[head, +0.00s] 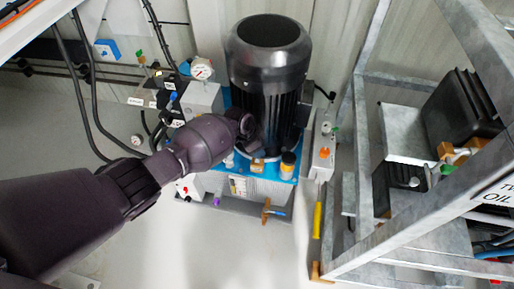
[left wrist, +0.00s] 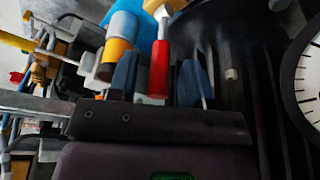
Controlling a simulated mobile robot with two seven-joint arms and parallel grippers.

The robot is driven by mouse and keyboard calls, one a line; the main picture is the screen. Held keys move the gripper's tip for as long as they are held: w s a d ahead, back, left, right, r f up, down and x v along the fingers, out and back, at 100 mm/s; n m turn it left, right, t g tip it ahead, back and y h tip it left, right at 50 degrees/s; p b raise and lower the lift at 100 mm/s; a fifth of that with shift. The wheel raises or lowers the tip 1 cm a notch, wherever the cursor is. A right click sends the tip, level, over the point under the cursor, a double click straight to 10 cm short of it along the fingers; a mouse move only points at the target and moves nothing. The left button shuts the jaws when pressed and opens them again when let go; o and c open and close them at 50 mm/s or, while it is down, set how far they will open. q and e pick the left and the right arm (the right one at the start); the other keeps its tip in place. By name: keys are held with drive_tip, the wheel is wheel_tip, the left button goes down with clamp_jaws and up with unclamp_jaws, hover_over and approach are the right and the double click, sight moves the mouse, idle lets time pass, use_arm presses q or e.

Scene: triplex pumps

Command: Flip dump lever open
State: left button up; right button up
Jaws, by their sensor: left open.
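In the left wrist view a lever with a red grip (left wrist: 160,68) hangs from a brass-coloured fitting (left wrist: 166,6); I take it as the dump lever. My left gripper (left wrist: 158,72) is open, with one blue finger on each side of the red grip. I cannot tell whether either finger touches it. In the head view my left arm reaches in from the left, and its wrist is in front of the black motor (head: 268,60). The lever and the fingertips are hidden there. My right gripper is in neither view.
The motor stands on a blue-topped tank (head: 285,172), with a pressure gauge (head: 202,68) to its left. A gauge face (left wrist: 308,75) is close at the right of the wrist view. A grey metal frame (head: 352,130) stands to the right. Open floor (head: 250,250) lies in front.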

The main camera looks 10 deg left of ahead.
use_arm(q)
drive_tip(key=p+v, duration=0.3)
drive_tip(key=v, duration=0.6)
drive_tip(key=shift+r, duration=0.35)
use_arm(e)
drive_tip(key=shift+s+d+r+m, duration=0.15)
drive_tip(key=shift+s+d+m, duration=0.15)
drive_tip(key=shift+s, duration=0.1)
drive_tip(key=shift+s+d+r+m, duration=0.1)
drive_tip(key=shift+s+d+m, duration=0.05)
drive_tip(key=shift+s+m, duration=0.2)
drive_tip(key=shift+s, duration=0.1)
use_arm(q)
drive_tip(key=shift+s+f, duration=0.1)
